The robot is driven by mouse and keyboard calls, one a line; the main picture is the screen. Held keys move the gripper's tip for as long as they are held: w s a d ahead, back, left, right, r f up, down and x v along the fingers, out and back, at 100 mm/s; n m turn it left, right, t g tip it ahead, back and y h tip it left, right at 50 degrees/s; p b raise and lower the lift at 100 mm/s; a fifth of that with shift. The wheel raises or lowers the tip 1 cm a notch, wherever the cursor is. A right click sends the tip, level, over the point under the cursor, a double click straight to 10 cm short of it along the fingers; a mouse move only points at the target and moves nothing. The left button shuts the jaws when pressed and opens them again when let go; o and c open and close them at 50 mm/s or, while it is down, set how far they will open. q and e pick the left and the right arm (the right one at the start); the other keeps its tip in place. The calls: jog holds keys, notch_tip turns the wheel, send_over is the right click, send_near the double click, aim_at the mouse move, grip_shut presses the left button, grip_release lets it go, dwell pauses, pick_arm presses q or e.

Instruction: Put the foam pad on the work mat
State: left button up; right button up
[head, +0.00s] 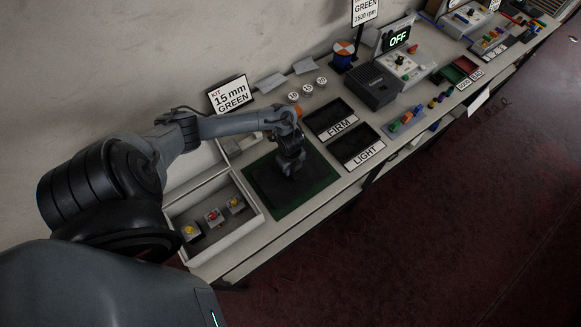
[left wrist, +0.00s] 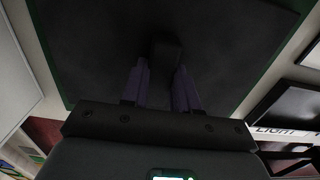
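The work mat (head: 262,187) is a dark sheet with a green border, lying on the table near the white bin. It fills most of the left wrist view (left wrist: 90,60). My left gripper (head: 290,170) points down over the mat. In the left wrist view a small dark block, seemingly the foam pad (left wrist: 165,52), sits between the two purple fingertips (left wrist: 162,72), which appear to touch its sides. Whether the pad rests on the mat or is just above it I cannot tell. In the head view the gripper hides the pad. My right gripper is not in view.
A white bin (head: 253,213) with small knobbed boxes stands left of the mat. Dark trays labelled FIRM (head: 330,119) and LIGHT (head: 356,146) lie to the right. A "15 mm GREEN" sign (head: 231,96) stands behind. The mat is clear around the gripper.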

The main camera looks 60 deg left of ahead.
pick_arm(q)
jog(key=o, duration=0.4)
notch_tip(320, 180, up, 12)
jog(key=f+p, duration=0.1)
jog(key=p, duration=0.2)
jog(key=w+d+r+n+t+h, duration=0.15)
jog(key=d+t, duration=0.35)
jog(key=d, duration=1.6)
jog(key=s+r+n, duration=0.2)
jog(key=s+n, duration=0.1)
jog(key=n, duration=0.1)
jog(key=s+r+n+g+y, duration=0.1)
jog(key=s+r+n, duration=0.2)
jog(key=s+n, duration=0.1)
jog(key=s+r+n, duration=0.3)
jog(key=n, duration=0.1)
jog(key=shift+s+d+r+n, duration=0.1)
jog(key=shift+s+r+n, duration=0.1)
jog(key=shift+s+n, duration=0.15)
